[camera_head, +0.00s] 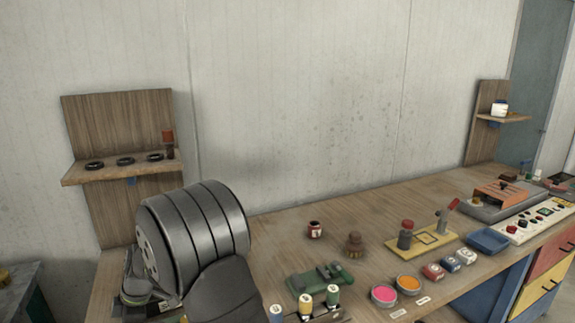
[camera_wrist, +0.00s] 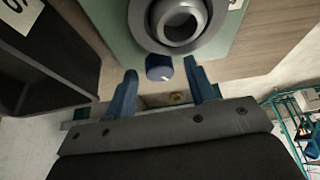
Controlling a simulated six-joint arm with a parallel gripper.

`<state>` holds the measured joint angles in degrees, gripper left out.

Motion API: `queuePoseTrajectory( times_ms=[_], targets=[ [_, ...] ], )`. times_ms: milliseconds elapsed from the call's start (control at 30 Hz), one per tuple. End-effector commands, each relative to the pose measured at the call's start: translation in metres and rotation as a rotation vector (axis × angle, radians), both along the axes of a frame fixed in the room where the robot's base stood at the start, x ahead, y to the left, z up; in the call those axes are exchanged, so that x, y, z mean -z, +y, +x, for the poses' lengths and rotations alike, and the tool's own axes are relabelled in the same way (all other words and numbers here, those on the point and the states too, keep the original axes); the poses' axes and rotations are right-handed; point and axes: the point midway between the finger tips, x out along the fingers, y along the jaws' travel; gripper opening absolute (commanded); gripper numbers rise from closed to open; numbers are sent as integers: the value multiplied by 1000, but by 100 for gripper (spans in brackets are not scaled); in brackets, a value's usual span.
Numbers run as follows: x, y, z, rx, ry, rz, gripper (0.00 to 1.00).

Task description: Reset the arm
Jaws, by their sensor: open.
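My arm stands at the lower left of the head view, its dark, ribbed body over the left end of the workbench (camera_head: 262,235). The arm hides my gripper in that view. In the wrist view my gripper (camera_wrist: 161,72) shows two blue fingers spread apart. A small dark blue knob (camera_wrist: 158,68) appears between the fingertips, with a gap on each side. Just beyond it is a round grey ring-shaped part (camera_wrist: 178,22) on a pale green body. I cannot tell how far the knob is from the fingers. Nothing is gripped.
A wooden wall shelf (camera_head: 120,172) with black rings is behind my arm. Right of my arm are a green device (camera_head: 318,280), a pink pot (camera_head: 383,294), an orange pot (camera_head: 408,284) and a yellow plate (camera_head: 425,242). A control panel (camera_head: 530,222) is far right. The bench's back middle is fairly clear.

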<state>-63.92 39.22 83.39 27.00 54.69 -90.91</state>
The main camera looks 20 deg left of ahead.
Motion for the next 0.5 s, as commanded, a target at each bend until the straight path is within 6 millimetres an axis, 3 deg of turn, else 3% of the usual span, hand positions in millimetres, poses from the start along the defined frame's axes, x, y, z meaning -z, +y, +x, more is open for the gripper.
queuePoseTrajectory(
  times_ms=[500],
  targets=[
    [0,-2,-3,416,0,0,50]
  ],
)
